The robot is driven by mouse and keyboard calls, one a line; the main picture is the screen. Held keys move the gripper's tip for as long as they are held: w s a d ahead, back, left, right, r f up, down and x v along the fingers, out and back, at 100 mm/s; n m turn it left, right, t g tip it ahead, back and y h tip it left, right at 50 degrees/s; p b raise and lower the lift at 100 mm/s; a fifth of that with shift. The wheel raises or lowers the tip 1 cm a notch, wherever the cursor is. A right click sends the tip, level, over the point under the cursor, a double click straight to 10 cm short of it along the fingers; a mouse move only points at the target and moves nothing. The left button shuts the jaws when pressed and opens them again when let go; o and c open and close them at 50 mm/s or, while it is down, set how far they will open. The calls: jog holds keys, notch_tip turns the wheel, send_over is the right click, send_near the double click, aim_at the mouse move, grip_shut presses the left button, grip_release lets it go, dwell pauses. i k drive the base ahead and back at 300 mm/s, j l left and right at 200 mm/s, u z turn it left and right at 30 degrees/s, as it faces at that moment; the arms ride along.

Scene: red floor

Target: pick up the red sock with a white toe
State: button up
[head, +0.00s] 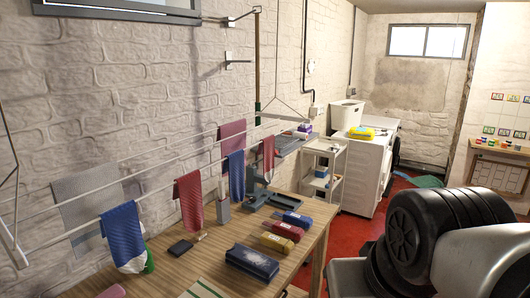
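Several cloth pieces hang from the rails of a drying rack along the left wall. A red one (189,203) hangs in the middle of the near rail, over the table. A smaller red one (268,153) hangs further right, and a dull pinkish-red one (232,140) hangs behind. A red bundle (282,231) also lies on the wooden table. My gripper is not in view; only a black and white part of my arm shows at the lower right.
Blue cloths (123,236) hang beside the red ones. The wooden table (215,258) holds dark blue, yellow and blue bundles, a dark flat item (181,248) and a grey stand. A white shelf cart (322,170) and white washer (366,170) stand beyond. Red floor (345,241) is open between.

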aim_at(267, 147)
jog(key=i+l, duration=0.4)
jog(key=i, duration=0.15)
jog(key=i+l+u, duration=0.1)
jog(key=i+l, duration=0.35)
jog(key=i, duration=0.1)
